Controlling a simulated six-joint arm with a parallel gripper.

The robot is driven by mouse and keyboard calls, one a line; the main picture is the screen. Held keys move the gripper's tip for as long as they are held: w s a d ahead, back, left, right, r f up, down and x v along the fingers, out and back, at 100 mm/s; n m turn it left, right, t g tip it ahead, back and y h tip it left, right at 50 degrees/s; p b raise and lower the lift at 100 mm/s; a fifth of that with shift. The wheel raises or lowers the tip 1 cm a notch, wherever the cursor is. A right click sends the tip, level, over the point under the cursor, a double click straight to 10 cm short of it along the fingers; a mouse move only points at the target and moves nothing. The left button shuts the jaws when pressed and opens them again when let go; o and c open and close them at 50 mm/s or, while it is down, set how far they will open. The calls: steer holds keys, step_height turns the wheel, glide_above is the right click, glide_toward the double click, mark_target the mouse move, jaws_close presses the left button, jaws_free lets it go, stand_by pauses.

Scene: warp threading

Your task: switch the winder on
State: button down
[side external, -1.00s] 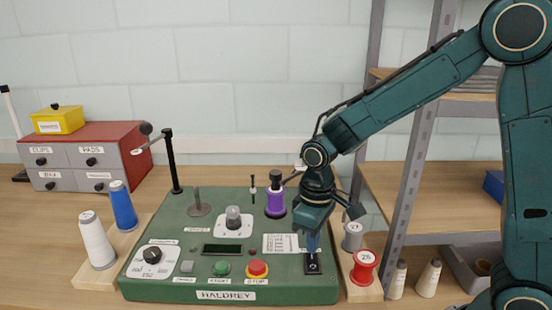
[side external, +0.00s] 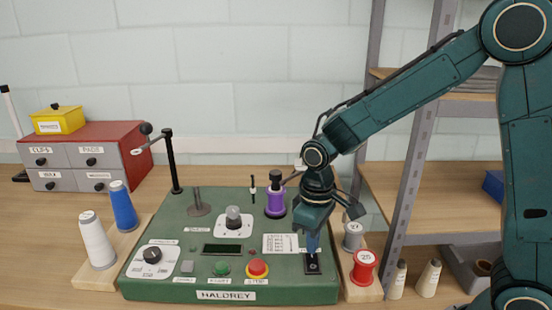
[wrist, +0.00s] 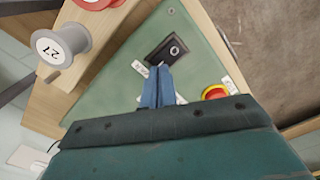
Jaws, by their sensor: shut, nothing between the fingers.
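The winder (side external: 165,225) is a green sloped box labelled HALDREY on the table. Its black power switch plate (side external: 313,266) sits at the front right corner of the panel. The switch plate also shows in the wrist view (wrist: 173,50), with a pale round mark on it. My gripper (side external: 312,251) is shut and empty, pointing down at the switch. In the wrist view the blue fingertips (wrist: 158,71) end close to the plate's near edge. I cannot tell whether they touch it. The display (side external: 222,249) looks dark. The fingers partly hide the switch.
A green start button (side external: 221,269), a red stop button (side external: 257,268) and a dial (side external: 152,256) share the panel. A purple spool (side external: 275,202) stands at its back. Grey (side external: 353,236) and red (side external: 363,267) spools stand close to the right of my gripper.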

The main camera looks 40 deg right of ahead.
steer(key=shift+f, duration=0.95)
stand_by(1.0)
steer(key=shift+r, duration=3.5)
steer(key=s+d+r+m+t, duration=0.1)
steer(key=s+d+r+t, duration=0.1)
steer(key=s+r, duration=0.3)
steer(key=s+d+r+m+t, duration=0.2)
steer(key=s+d+r+t, duration=0.1)
steer(key=s, duration=0.8)
steer(key=shift+s+d+r+t, duration=0.3)
steer(key=shift+s+d+r, duration=0.1)
steer(key=shift+d+r, duration=0.5)
